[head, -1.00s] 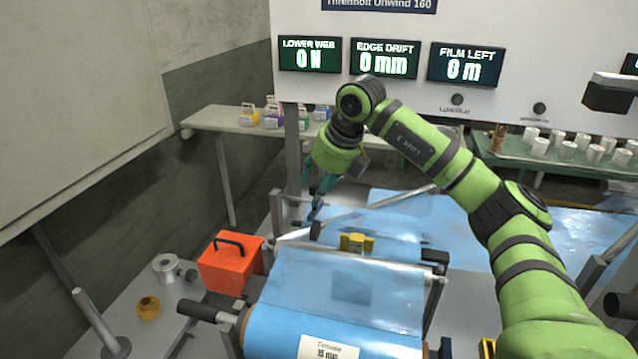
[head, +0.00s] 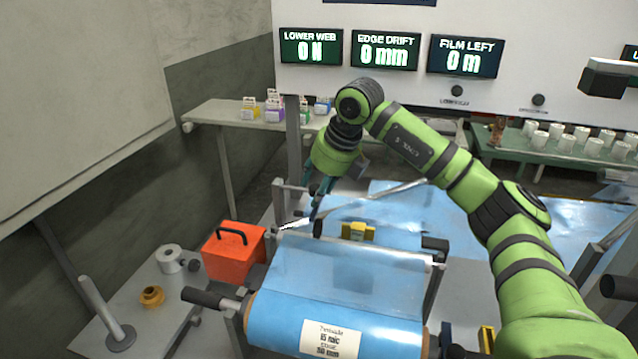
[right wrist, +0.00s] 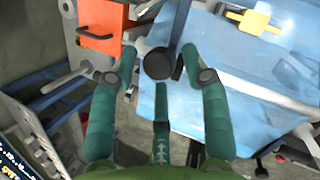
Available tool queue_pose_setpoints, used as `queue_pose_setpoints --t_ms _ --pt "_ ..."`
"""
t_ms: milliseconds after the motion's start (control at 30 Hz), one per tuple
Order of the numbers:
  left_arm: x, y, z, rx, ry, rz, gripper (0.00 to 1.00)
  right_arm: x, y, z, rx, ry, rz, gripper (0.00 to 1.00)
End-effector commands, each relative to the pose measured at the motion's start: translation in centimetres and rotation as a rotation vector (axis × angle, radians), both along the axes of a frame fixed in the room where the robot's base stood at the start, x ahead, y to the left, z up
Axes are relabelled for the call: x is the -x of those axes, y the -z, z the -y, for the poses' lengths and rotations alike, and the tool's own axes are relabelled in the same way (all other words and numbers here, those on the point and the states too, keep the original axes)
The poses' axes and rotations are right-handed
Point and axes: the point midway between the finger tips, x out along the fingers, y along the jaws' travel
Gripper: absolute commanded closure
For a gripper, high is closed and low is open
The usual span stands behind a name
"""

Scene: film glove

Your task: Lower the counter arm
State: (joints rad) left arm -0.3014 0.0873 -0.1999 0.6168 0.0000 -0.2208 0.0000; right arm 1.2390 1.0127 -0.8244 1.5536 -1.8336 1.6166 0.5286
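A thin grey bar (head: 385,197) slants over the blue film in the head view, with a round black knob at its lower left end. It looks like the counter arm, though no label confirms this. The black knob (right wrist: 158,64) shows between my fingers in the right wrist view. My right gripper (head: 319,196) points down just above the knob at the machine's left side. In the right wrist view, the right gripper's (right wrist: 159,68) teal fingers are spread on both sides of the knob, with visible gaps. My left gripper is not in view.
A blue film roll (head: 335,320) with a white label lies in front, and a black handle (head: 202,298) sticks out at its left. An orange box (head: 234,254) stands left of the machine. A yellow block (head: 358,231) sits on the film. A grey bench (head: 135,325) is at lower left.

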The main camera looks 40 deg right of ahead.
Motion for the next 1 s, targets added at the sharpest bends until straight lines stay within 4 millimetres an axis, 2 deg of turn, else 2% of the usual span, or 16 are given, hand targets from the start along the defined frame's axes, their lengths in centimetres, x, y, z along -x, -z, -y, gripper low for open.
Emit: queue_pose_setpoints --t_ms 367,467,800,1000 --pt "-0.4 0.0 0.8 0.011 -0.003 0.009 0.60 0.0 -0.7 0.2 0.001 0.004 0.010 0.48" --pt "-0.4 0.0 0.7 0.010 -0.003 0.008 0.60 0.4 -1.8 0.3 0.002 0.005 0.013 0.48" --pt "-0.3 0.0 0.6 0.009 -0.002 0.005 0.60 3.3 -8.3 0.9 0.002 0.002 0.013 0.48" --pt "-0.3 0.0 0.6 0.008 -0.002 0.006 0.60 4.4 -10.7 1.2 0.002 0.002 0.009 0.48"
